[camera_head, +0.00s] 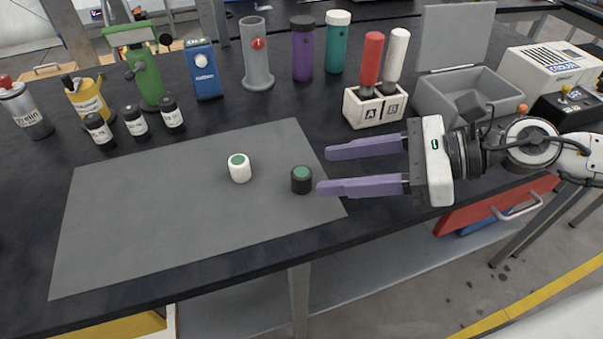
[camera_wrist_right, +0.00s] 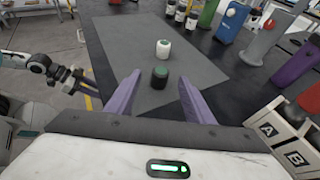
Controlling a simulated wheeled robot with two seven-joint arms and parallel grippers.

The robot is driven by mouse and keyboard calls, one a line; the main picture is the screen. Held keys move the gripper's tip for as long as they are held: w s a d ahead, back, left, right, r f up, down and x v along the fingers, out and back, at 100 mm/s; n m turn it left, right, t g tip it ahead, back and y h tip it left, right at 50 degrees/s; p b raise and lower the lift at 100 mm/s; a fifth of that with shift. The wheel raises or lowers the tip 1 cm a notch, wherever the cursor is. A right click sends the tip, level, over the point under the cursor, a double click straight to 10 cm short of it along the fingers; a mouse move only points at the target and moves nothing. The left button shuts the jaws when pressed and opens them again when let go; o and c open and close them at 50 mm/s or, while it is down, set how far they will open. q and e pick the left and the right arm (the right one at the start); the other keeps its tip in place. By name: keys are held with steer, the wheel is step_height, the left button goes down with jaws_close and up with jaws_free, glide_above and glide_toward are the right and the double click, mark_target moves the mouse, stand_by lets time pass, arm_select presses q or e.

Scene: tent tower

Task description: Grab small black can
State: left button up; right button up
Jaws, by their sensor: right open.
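The small black can (camera_head: 301,180) with a green top stands upright on the grey mat (camera_head: 130,220), near its right edge. A similar white can (camera_head: 239,168) with a green top stands to its left. My right gripper (camera_head: 322,169) is open and empty, its purple fingers pointing left just to the right of the black can. In the right wrist view the black can (camera_wrist_right: 159,77) shows between the fingertips, beyond the palm. My left gripper (camera_wrist_right: 82,86) shows small at the left edge area of the right wrist view; its jaw state is unclear.
Three small black bottles (camera_head: 135,123) stand behind the mat. Green, blue, grey, purple and teal items line the back. An A/B block (camera_head: 375,106) with red and white handles and a grey open box (camera_head: 460,98) stand near my right arm. The mat's left part is clear.

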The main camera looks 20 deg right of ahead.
mark_target(309, 173)
steer(key=shift+w+a+p, duration=0.35)
steer(key=shift+a+p, duration=0.25)
steer(key=shift+p, duration=0.05)
steer(key=shift+p+x, duration=0.7)
steer(key=shift+x, duration=0.35)
steer(key=shift+w+a+f+p, duration=0.3)
steer(key=shift+a+f, duration=0.05)
steer(key=shift+f, duration=0.2)
steer(key=shift+a+f, duration=0.1)
steer(key=shift+f, duration=0.05)
steer(key=c, duration=0.9)
steer(key=shift+c, duration=1.1)
arm_select(q)
steer(key=shift+s+a+r, duration=0.2)
steer(key=shift+a+r, duration=0.05)
steer(key=shift+r, duration=0.25)
steer(key=shift+s+a+r, duration=0.2)
steer(key=shift+r, duration=0.25)
